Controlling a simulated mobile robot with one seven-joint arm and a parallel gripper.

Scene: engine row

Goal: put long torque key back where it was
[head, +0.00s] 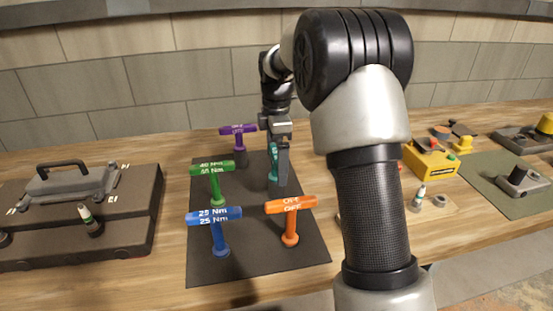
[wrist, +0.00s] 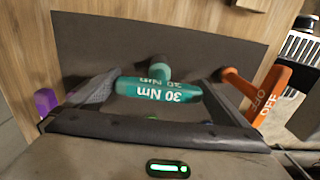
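A teal T-handled key marked 30 Nm (wrist: 160,92) lies between the two fingers of my gripper (wrist: 162,85) in the wrist view. The fingers are spread wide, one beyond each end of its handle; I see no clear grip on it. In the head view the teal key (head: 273,160) is partly hidden by my gripper (head: 279,165) over the dark mat (head: 260,262). Other T-handled keys stand upright on the mat: blue 25 Nm (head: 214,216), green (head: 212,170), purple (head: 238,131) and orange OFF (head: 290,207). I cannot tell which key is the long one.
A dark case (head: 130,236) with a grey handled lid is at the left. My arm hides part of the table right of the mat. A yellow box (head: 430,159), small bottle (head: 418,198) and green mat (head: 500,200) with a grey block are at the right.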

